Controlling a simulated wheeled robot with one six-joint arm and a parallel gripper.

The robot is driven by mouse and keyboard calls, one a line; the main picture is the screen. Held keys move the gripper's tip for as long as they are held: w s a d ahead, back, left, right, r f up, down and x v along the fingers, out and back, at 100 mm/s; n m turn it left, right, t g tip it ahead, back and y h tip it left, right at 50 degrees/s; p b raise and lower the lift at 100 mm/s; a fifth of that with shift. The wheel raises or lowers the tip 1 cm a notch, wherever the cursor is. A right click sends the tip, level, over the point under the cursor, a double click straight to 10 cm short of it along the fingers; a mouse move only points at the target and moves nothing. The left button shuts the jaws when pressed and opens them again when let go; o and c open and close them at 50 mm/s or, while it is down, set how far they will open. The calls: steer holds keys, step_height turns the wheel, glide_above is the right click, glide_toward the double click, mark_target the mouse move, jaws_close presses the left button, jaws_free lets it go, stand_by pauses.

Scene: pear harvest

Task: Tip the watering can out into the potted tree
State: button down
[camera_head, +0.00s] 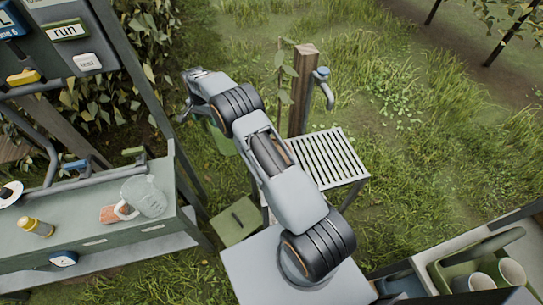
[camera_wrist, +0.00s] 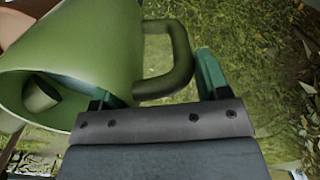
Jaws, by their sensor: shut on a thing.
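The green watering can (camera_wrist: 85,60) fills the left of the wrist view, its wide open mouth turned toward the lower left. My gripper (camera_wrist: 155,86) is shut on its handle (camera_wrist: 180,55), with one green finger on each side. In the head view my gripper (camera_head: 190,103) is at the far end of my arm, and a green part of the can (camera_head: 222,138) shows partly behind the arm. A thin leafy young tree (camera_head: 281,75) stands beside the wooden post; its base is hidden. A terracotta-coloured surface (camera_wrist: 18,22) shows behind the can; I cannot tell whether it is the pot.
A wooden post (camera_head: 301,90) with a blue-topped tap (camera_head: 322,85) stands behind a slatted stand (camera_head: 325,158). A workbench (camera_head: 90,228) with a clear jug (camera_head: 146,197) is at left. A tray of pots (camera_head: 478,262) is at lower right. Open grass lies at upper right.

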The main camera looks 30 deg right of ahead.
step_height(320, 180, down, 12)
steer(key=shift+w+a+r+b, duration=0.1)
steer(key=shift+r+b, duration=0.1)
steer(key=shift+b, duration=0.55)
